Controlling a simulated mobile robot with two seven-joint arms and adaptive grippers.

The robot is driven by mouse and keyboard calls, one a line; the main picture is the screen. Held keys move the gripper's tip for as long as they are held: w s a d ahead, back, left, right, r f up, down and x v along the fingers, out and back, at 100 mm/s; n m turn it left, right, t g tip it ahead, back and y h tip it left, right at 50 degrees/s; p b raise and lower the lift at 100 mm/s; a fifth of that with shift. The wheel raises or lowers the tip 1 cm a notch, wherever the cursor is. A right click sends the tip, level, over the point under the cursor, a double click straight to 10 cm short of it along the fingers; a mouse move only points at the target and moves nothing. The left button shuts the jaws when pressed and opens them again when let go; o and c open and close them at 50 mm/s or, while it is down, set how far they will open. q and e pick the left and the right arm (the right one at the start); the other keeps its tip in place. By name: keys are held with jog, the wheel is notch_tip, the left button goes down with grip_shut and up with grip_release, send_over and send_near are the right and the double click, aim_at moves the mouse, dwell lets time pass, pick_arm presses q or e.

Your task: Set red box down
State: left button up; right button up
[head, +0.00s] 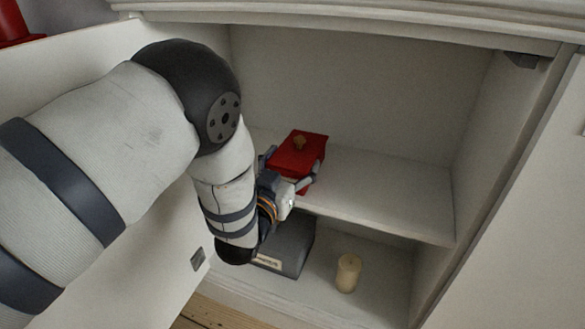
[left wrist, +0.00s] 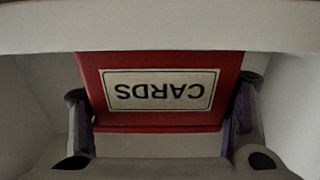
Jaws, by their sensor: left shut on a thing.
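The red box (head: 298,152) has a small tan knob on its lid and is inside the open white cabinet, at the upper shelf (head: 390,195). In the left wrist view the red box (left wrist: 160,118) shows a framed label reading "CARDS", upside down in the picture. My left gripper (head: 290,185) is shut on the box, with one finger at each side; the fingers also show in the left wrist view (left wrist: 160,125). I cannot tell whether the box's underside touches the shelf. My right gripper is not in view.
A grey box (head: 290,250) with a pale label and a cream candle-like cylinder (head: 348,272) stand on the lower level. The upper shelf is clear to the right of the red box. Open doors flank the cabinet, the left one (head: 75,70) behind my arm.

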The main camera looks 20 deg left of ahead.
pick_arm(q)
jog(key=o, duration=1.9)
jog(key=shift+o, duration=0.2)
jog(key=s+p, duration=0.4)
jog(key=s, duration=0.8)
jog(key=s+a+f+g+y, duration=0.1)
jog(key=s+a+f+g, duration=0.2)
jog(key=s+f+g, duration=1.6)
jog(key=s+f, duration=0.2)
jog(key=s, duration=1.1)
jog(key=s+f, duration=0.3)
jog(key=s, duration=1)
jog(key=s+r+g, duration=0.3)
jog(key=s, duration=0.6)
jog(key=s+r+g, duration=0.4)
jog(key=s, duration=0.5)
jog(key=shift+d+r+n+h, duration=0.15)
jog(key=shift+r+n+h, duration=0.15)
jog(key=shift+n, duration=0.1)
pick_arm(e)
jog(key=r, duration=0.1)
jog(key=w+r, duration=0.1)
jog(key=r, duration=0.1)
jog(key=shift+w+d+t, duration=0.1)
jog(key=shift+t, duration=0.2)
